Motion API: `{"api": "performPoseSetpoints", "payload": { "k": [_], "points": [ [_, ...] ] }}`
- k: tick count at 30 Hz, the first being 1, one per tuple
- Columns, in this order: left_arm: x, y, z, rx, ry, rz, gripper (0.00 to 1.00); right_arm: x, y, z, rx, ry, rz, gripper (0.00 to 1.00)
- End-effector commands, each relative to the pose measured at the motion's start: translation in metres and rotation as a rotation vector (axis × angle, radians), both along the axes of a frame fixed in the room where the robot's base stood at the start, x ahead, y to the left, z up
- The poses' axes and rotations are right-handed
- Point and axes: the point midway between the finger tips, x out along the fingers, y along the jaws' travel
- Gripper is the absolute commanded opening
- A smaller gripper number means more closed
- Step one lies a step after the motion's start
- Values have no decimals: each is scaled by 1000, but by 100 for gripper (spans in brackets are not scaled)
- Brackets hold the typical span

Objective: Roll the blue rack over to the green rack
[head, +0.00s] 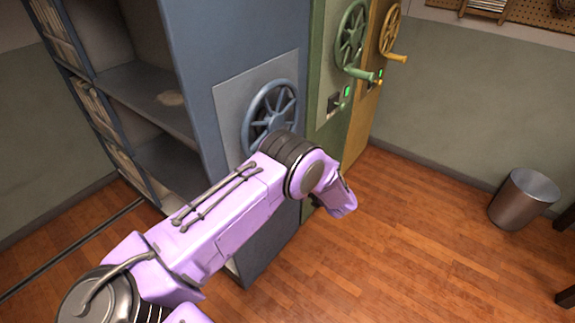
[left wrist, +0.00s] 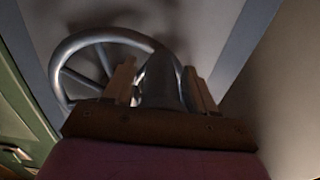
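The blue rack (head: 225,45) stands left of the green rack (head: 326,60) in the head view. Any gap between them is narrow or hidden. The blue rack has a spoked blue wheel (head: 272,115) on its front panel, partly covered by my left arm. In the left wrist view the wheel (left wrist: 62,72) lies left of my left gripper (left wrist: 160,80). My left gripper is hidden behind the arm in the head view. My right gripper is out of view.
A yellow rack (head: 372,85) stands beyond the green one; both have wheels with cranks sticking out. A floor rail (head: 75,245) runs at the left, beside open shelving. A metal bin (head: 523,198) stands at the right. The wooden floor (head: 400,255) in front is clear.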

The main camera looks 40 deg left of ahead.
Motion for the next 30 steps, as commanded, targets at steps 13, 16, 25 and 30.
{"api": "performPoseSetpoints", "payload": {
  "k": [13, 16, 25, 30],
  "points": [
    [2, 0, -1, 1, -3, -5, 77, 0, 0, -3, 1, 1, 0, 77],
    [2, -1, -1, 1, -3, -5, 77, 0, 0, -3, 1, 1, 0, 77],
    [3, -27, -1, 1, -5, -7, 77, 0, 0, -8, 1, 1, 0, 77],
    [2, -44, -1, 1, -4, -7, 77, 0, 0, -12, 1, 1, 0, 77]
  ]
}}
